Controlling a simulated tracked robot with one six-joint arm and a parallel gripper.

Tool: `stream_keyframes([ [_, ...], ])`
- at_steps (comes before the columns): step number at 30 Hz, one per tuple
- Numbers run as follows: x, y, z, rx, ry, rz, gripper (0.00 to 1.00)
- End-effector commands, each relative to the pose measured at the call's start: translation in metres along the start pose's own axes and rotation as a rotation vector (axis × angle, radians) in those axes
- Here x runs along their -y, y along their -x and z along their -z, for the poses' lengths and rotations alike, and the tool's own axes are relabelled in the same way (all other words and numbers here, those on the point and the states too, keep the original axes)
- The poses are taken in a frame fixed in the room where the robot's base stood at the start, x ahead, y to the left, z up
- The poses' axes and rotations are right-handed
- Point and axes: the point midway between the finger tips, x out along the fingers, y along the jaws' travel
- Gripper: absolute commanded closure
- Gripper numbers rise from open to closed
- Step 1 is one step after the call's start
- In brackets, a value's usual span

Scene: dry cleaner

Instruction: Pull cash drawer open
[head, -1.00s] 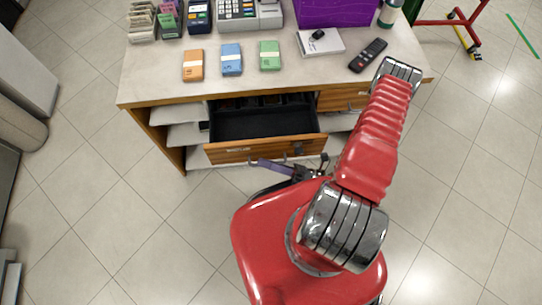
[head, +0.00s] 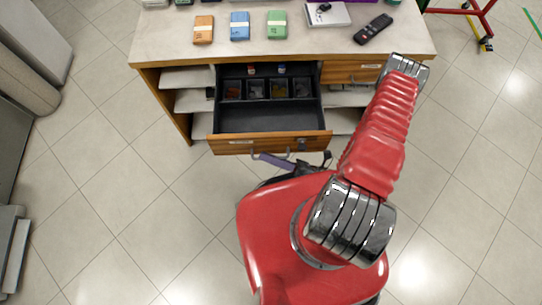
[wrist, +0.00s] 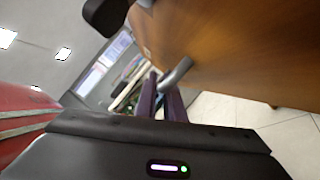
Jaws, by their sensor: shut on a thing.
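The cash drawer (head: 262,118) stands well out from the wooden counter in the head view. Its dark tray shows, with several compartments at the back. Its wooden front (head: 232,145) carries a metal handle, which shows in the wrist view (wrist: 178,72) as a grey curved bar against the wood. My gripper, with purple fingers (wrist: 160,97), is shut on the handle. In the head view my gripper (head: 264,158) is low in front of the drawer front, partly hidden by my red arm.
The counter top (head: 160,42) holds orange (head: 204,29), blue (head: 240,26) and green (head: 277,25) bundles, a white box (head: 327,14) and a black remote (head: 373,28). Open shelves (head: 190,101) flank the drawer. The tiled floor (head: 130,220) at left is clear.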

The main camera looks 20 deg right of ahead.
Motion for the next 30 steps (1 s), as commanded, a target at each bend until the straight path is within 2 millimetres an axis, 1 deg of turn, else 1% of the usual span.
stream_keyframes([
  [1, -0.001, -0.001, 0.004, -0.008, -0.007, 0.000, 1.00],
  [10, -0.001, 0.000, 0.003, -0.004, -0.007, 0.002, 1.00],
  [11, -0.001, 0.000, 0.003, -0.004, -0.006, 0.002, 0.90],
  [14, 0.000, 0.000, 0.002, -0.002, -0.005, 0.003, 0.84],
  [24, 0.001, 0.003, -0.001, 0.003, -0.001, 0.003, 0.84],
  [30, 0.003, 0.013, -0.003, 0.002, -0.001, 0.001, 0.84],
])
